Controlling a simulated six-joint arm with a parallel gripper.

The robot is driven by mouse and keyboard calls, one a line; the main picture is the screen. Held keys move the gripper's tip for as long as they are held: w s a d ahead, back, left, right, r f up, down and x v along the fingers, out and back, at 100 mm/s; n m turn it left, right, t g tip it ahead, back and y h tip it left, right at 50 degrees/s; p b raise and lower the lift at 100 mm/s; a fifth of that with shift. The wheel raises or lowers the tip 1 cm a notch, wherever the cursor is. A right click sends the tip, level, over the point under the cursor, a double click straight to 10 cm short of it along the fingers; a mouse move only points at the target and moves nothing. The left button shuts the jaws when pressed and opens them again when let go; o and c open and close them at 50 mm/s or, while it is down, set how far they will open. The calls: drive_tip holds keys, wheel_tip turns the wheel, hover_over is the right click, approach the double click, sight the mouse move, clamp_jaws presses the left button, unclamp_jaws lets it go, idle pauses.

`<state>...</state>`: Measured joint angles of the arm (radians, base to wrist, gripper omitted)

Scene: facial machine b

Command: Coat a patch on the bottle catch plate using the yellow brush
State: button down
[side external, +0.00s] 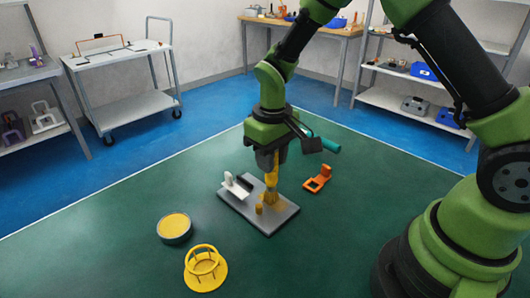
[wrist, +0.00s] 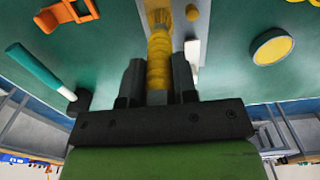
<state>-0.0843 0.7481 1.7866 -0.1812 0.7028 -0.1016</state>
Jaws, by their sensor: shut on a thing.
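My gripper (side external: 271,163) is shut on the yellow brush (side external: 271,181) and holds it upright, head down, over a grey plate (side external: 267,222), which looks like the bottle catch plate. The plate lies flat on the green table and carries a white upright bracket (side external: 236,186) with a black part, and a small yellow peg (side external: 259,209). The brush head is at the plate beside the peg; I cannot tell whether it touches. In the wrist view the brush (wrist: 159,62) runs forward between the fingers (wrist: 158,80). No coated patch can be made out.
A round grey dish with a yellow top (side external: 174,227) and a yellow ring stand (side external: 204,270) are at front left. An orange bracket (side external: 317,180) lies right of the plate. A teal-handled tool (side external: 325,143) lies behind it. The table's left side is clear.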

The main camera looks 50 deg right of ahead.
drive_tip(key=s+r, duration=0.4)
drive_tip(key=r, duration=0.4)
drive_tip(key=shift+s, duration=0.25)
idle(0.4)
